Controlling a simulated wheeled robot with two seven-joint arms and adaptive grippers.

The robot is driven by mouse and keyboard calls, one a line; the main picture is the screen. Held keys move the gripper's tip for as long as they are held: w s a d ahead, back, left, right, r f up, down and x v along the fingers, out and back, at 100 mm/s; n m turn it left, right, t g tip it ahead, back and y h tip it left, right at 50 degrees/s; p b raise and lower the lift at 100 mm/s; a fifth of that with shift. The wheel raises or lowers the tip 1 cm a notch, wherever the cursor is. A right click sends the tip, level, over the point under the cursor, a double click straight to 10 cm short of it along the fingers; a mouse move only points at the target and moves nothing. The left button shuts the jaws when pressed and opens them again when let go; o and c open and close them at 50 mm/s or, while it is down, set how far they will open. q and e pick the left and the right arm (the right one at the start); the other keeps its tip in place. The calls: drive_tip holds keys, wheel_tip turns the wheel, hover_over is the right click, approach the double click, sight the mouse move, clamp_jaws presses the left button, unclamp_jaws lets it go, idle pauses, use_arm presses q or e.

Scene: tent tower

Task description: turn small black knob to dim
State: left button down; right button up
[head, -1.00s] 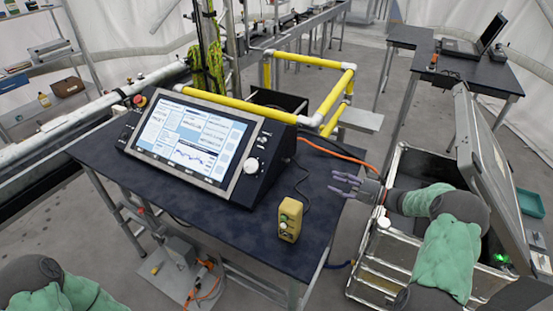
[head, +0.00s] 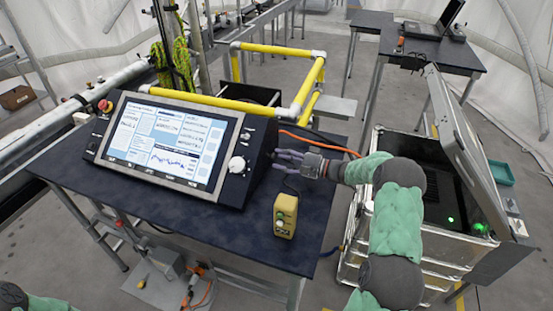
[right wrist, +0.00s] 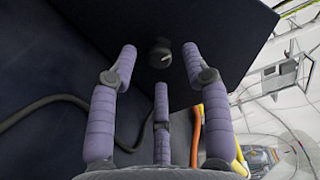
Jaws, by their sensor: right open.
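The small black knob (right wrist: 160,53), with a pale pointer line, sits on the dark side wall of the console (right wrist: 215,60) in the right wrist view. My right gripper (right wrist: 160,72) is open, its purple fingers spread on either side of the knob and a third finger below it. I see no finger clearly touching the knob. In the head view my right gripper (head: 287,159) is at the right side of the console (head: 262,165); the knob cannot be made out there. Only a bit of my left arm shows at the lower left; its gripper is out of frame.
The console's lit screen (head: 170,142) and a larger white knob (head: 236,164) face front. A yellow button box (head: 285,215) stands on the dark table (head: 180,220) below my right gripper. Orange and black cables run close by. An open metal case (head: 375,225) stands right of the table.

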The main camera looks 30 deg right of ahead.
sight(271, 156)
drive_tip(key=shift+x, duration=1.1)
clamp_jaws()
